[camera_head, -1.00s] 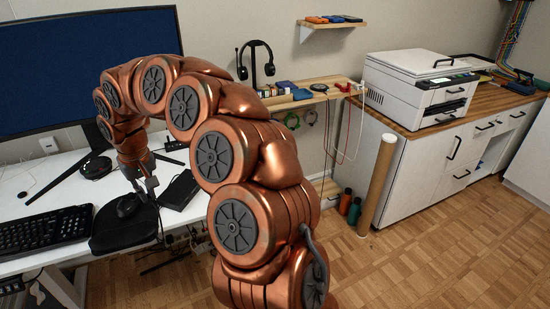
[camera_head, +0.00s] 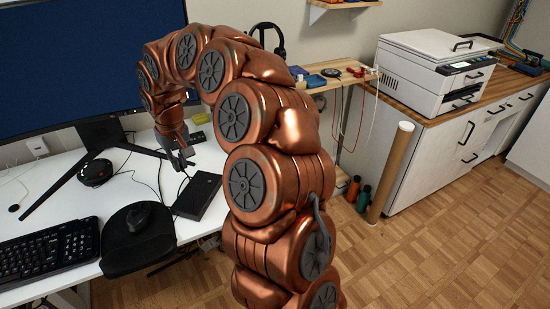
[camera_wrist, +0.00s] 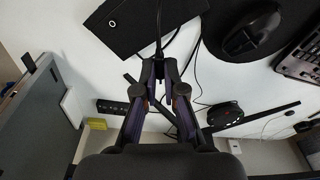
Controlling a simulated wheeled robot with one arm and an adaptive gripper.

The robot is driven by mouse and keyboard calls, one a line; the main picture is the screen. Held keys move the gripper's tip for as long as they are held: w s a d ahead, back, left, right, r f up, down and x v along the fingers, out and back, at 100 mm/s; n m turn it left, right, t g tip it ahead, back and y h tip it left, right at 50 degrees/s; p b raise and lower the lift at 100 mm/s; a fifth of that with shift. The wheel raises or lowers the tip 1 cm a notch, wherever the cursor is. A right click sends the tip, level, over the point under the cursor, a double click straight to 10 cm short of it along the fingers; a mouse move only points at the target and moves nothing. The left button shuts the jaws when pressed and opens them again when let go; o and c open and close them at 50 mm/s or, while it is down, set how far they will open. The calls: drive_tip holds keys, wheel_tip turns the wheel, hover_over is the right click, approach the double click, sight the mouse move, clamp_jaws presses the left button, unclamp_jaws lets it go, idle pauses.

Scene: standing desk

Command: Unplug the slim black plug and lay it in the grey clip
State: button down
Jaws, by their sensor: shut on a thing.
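My gripper (camera_head: 181,158) is over the white desk, just behind the black box (camera_head: 197,196). In the wrist view its fingertips (camera_wrist: 160,72) are closed on a small dark piece with a black cable (camera_wrist: 158,30) running from it past the black box. This appears to be the slim black plug, largely hidden between the fingers. A black power strip (camera_wrist: 118,107) lies on the desk near the gripper, and the head view shows part of it (camera_head: 198,137). I cannot make out the grey clip in either view.
A round black puck (camera_head: 97,172) and the monitor stand are left of the gripper. The mouse (camera_head: 138,217) on its black pad and the keyboard (camera_head: 48,249) are nearer the front. Yellow objects (camera_wrist: 97,123) lie by the power strip. Loose cables cross the desk.

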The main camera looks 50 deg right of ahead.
drive_tip(key=s+d+f+m, duration=0.1)
drive_tip(key=s+d, duration=0.4)
drive_tip(key=d, duration=0.2)
drive_tip(key=s+d+f+m+p, duration=0.1)
drive_tip(key=s+d+f, duration=0.1)
drive_tip(key=s+d, duration=0.3)
drive_tip(key=s+d+f, duration=0.1)
drive_tip(key=s+d, duration=0.4)
drive_tip(key=d, duration=0.5)
drive_tip(key=shift+d+f+m, duration=0.25)
drive_tip(key=shift+f+m, duration=0.05)
drive_tip(key=shift+m, duration=0.1)
drive_tip(key=shift+f+b, duration=0.2)
drive_tip(key=shift+b, duration=0.15)
drive_tip(key=shift+s+a+f+b, duration=0.1)
drive_tip(key=shift+f+b, duration=1.35)
drive_tip(key=shift+f, duration=1.15)
drive_tip(key=shift+f, duration=0.1)
drive_tip(key=c, duration=1.2)
unclamp_jaws()
drive_tip(key=shift+f, duration=0.1)
